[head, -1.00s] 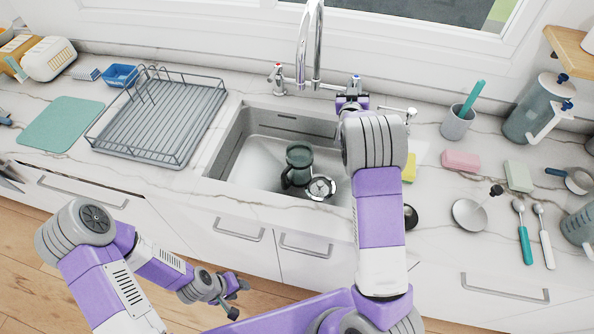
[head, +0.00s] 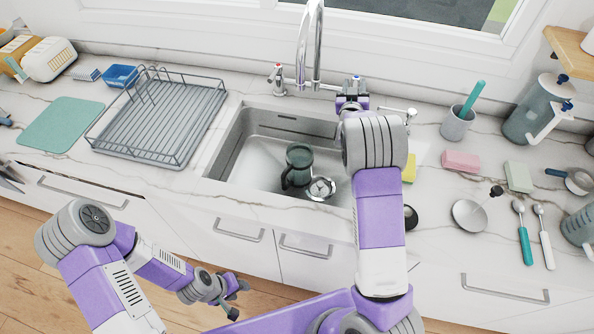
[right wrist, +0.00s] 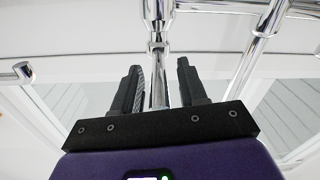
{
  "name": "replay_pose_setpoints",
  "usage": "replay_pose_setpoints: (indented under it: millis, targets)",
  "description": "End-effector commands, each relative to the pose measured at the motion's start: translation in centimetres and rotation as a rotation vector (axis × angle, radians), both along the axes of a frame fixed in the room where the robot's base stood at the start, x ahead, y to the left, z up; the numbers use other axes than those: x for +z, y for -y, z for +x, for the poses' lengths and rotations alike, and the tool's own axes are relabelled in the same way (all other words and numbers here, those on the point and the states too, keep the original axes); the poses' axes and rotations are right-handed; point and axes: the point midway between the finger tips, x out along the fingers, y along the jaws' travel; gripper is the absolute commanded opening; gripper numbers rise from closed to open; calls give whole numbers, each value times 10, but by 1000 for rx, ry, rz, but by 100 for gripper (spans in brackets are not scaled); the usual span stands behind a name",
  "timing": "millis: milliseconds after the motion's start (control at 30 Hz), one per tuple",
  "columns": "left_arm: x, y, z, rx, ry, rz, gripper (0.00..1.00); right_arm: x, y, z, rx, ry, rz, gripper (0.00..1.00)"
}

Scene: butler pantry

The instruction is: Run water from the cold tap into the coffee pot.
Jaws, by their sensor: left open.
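The chrome faucet (head: 318,40) arches above the sink. The cold tap (head: 355,81) with a blue mark is on its right; the hot tap (head: 278,76) with a red mark is on its left. My right gripper (head: 352,98) is at the cold tap. In the right wrist view its fingers (right wrist: 158,72) are apart, with chrome showing between them. No water stream is visible. My left gripper (head: 232,286) is open and empty, low in front of the cabinets.
A round metal piece (head: 320,188) lies in the sink beside the pot. A grey dish rack (head: 160,118) stands left of the sink. Right of the sink are a pink sponge (head: 461,161), a grey cup (head: 457,124), spoons and a tall jug (head: 527,118).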

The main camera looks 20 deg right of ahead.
Motion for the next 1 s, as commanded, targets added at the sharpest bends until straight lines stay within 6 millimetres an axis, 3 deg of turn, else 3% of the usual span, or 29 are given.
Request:
replay_pose_setpoints:
  millis: [267,1000]
  targets:
    - [2,0,0,0,0,0,43,1,0,0,0,-5,2,42]
    - [32,0,0,0,0,0,43,59,0,-1,-1,-4,2,42]
